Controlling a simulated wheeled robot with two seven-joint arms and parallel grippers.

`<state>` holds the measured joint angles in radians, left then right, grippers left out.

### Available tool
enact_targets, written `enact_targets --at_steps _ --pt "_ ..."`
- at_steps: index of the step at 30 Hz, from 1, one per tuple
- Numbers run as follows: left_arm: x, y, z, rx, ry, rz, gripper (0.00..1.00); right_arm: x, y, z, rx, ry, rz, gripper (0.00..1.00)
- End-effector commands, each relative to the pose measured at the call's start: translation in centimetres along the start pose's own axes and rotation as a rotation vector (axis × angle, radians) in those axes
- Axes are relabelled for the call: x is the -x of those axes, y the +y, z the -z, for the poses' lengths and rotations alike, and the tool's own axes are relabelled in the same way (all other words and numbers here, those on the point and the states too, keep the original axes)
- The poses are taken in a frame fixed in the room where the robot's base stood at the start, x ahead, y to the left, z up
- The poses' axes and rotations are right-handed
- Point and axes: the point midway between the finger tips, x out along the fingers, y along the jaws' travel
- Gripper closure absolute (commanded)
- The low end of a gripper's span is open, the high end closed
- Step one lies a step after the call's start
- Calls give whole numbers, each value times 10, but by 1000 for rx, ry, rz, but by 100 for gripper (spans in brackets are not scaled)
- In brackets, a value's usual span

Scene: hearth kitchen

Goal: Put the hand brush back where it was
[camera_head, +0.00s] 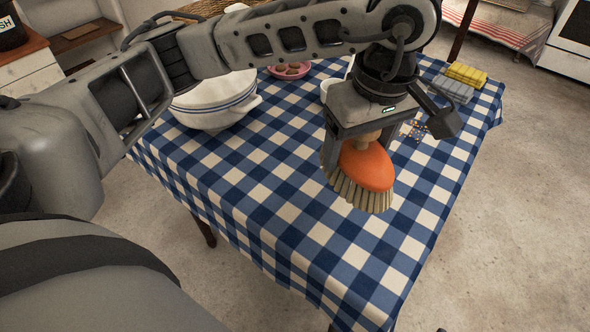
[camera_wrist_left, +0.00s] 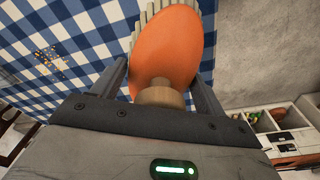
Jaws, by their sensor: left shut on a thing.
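The hand brush (camera_head: 367,168) has an orange oval back, pale bristles and a wooden neck. My left gripper (camera_head: 362,135) is shut on its neck and holds it above the near right part of the checked table (camera_head: 284,215), bristles facing down and left. In the left wrist view the brush (camera_wrist_left: 168,45) sits between the fingers (camera_wrist_left: 160,88), its orange back filling the top middle. Whether the bristles touch the cloth I cannot tell. My right gripper is not in view.
A pink dish (camera_head: 289,70) is at the back. Folded yellow (camera_head: 466,74) and grey (camera_head: 453,89) cloths lie at the far right. A small patch of speckles (camera_head: 414,129) lies behind the gripper. The near tabletop is clear.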

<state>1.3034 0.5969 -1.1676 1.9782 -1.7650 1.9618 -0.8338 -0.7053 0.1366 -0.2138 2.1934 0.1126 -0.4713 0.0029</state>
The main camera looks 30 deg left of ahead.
Motion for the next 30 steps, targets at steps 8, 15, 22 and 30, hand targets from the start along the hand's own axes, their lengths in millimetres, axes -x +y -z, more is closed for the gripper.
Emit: enact_targets --at_steps 8,15,22,30 --pt "3 -4 10 155 9 19 48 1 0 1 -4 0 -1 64" --pt "-29 -25 63 156 11 21 48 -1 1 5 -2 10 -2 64" --pt "-71 -39 96 152 11 19 48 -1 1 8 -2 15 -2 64" --pt "-94 -44 110 148 10 16 48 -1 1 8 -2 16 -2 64"
